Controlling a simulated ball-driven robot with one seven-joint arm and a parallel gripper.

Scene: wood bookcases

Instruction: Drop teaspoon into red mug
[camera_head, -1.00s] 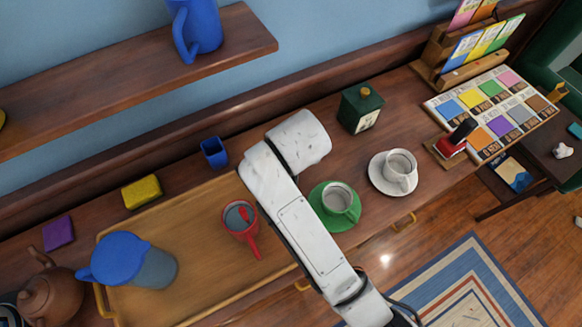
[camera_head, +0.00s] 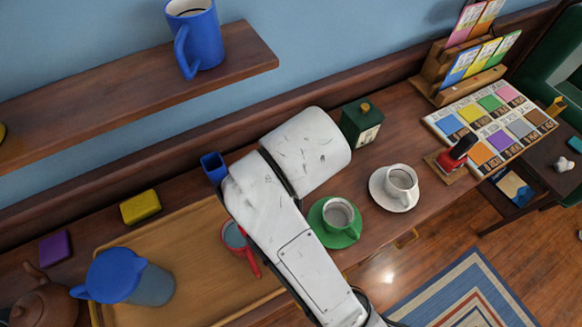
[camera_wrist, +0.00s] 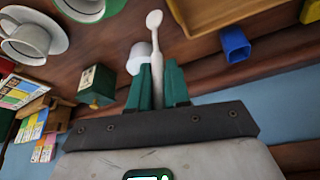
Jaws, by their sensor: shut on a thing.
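The red mug (camera_head: 234,239) stands on the wooden tray in the head view, its handle pointing toward the lower right. My arm covers its right side, and it does not show in the wrist view. In the wrist view my gripper (camera_wrist: 158,74) has its green fingers shut on the handle of a pale teaspoon (camera_wrist: 154,24). The teaspoon's bowl sticks out past the fingertips. In the head view my arm hides the gripper and the teaspoon, so their distance from the mug cannot be told.
The tray (camera_head: 192,222) also bears a blue-lidded jug (camera_head: 151,284). A blue cup (camera_head: 213,167) stands behind the tray. A green cup (camera_head: 338,214) and a white cup (camera_head: 401,183) stand on saucers at right. A white object (camera_wrist: 138,58) shows behind the fingers.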

